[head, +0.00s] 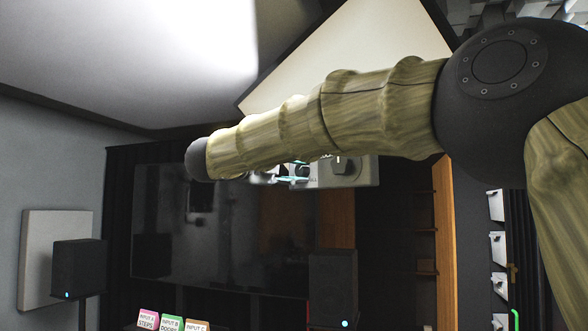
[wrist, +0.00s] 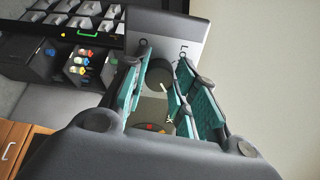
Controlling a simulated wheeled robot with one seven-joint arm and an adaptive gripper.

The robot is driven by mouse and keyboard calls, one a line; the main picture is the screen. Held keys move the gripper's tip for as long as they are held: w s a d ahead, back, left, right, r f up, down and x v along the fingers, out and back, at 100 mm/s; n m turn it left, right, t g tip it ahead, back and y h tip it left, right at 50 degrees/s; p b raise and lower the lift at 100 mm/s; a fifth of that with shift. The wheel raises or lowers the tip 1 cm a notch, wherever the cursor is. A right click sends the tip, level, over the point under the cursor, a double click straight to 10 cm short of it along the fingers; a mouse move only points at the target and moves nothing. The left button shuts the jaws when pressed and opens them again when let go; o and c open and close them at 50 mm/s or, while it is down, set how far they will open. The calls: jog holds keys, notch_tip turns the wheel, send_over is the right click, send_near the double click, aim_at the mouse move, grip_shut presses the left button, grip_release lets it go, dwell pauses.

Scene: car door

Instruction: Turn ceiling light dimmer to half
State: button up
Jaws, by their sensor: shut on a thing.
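A light grey control panel (wrist: 185,32) with dark lettering that starts "LO" shows in the wrist view, partly hidden by my fingers. My gripper (wrist: 160,77) has its teal fingers on both sides of a dark round knob (wrist: 158,71) on this panel and is shut on it. I cannot read the knob's setting or tell for sure from its lettering that it is the ceiling light dimmer. In the head view the panel (head: 366,173) shows below my arm, with a dark knob-like part (head: 345,165) on it. My gripper (head: 299,173) is mostly hidden there behind the arm.
A large dark screen (head: 225,230) stands below and behind. Speakers (head: 79,268) flank it. Labelled cards (head: 172,322) stand at the bottom. A white slanted ceiling panel (head: 345,60) is above my arm. Shelves with small colored items (wrist: 80,62) show at the wrist view's left.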

jog(key=shift+n, duration=0.6)
jog(key=o, duration=1)
jog(key=shift+o, duration=0.2)
jog(key=shift+a, duration=0.15)
jog(key=v, duration=1.1)
jog(key=shift+s+a, duration=0.25)
jog(key=shift+s, duration=0.05)
